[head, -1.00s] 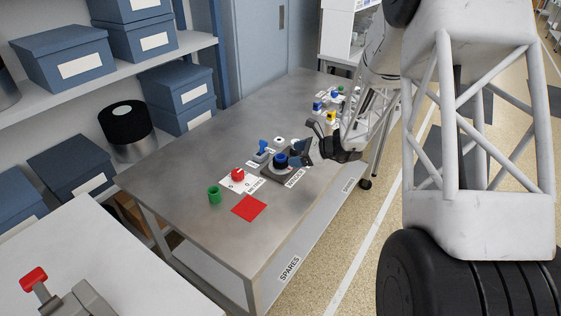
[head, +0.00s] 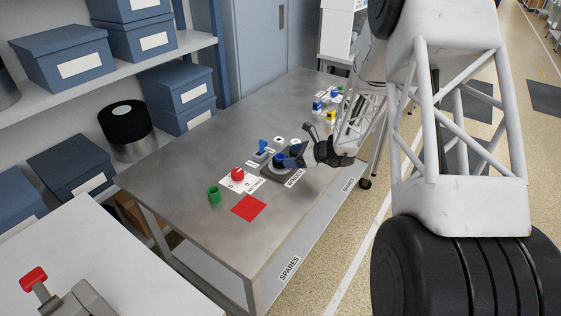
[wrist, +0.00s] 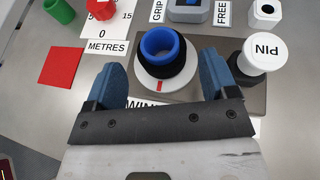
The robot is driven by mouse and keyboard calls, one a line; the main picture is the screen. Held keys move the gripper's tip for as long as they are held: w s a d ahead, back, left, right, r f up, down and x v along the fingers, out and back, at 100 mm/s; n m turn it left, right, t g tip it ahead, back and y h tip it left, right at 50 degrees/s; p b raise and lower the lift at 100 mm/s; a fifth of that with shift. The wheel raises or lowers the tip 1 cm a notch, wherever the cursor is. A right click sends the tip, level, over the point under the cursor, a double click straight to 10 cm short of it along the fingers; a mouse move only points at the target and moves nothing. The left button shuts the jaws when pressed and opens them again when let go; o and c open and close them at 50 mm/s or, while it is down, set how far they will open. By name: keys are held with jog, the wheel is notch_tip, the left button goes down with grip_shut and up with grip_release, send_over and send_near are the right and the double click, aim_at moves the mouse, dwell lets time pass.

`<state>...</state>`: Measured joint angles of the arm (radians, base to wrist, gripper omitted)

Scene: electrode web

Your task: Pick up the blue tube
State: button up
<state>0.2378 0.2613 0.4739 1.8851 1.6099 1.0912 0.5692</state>
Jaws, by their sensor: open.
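The blue tube (wrist: 160,42) stands upright with its open end showing in the wrist view. A black band surrounds its lower part, above a white disc (wrist: 162,84) on a grey plate (wrist: 258,100). The tube also shows in the head view (head: 280,158), beside my gripper and partly crowded by it. My gripper (wrist: 161,64) is open, with one blue finger left of the tube and one right, and gaps on both sides. The fingers are empty. Whether the fingertips are level with the tube or above it I cannot tell.
A white-capped black PIN knob (wrist: 264,54) stands close to the right finger. A red knob (head: 237,174), green tube (head: 214,195) and red square (head: 249,207) lie to the left. A blue lever (head: 262,147) is behind. The table's (head: 190,160) left part is clear.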

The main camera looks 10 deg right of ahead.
aim_at(280, 158)
jog(key=shift+w+a, duration=0.1)
jog(key=shift+a, duration=0.05)
jog(key=shift+x, duration=2.55)
jog(key=shift+f, duration=0.15)
jog(key=shift+c, duration=0.3)
jog(key=c, duration=1)
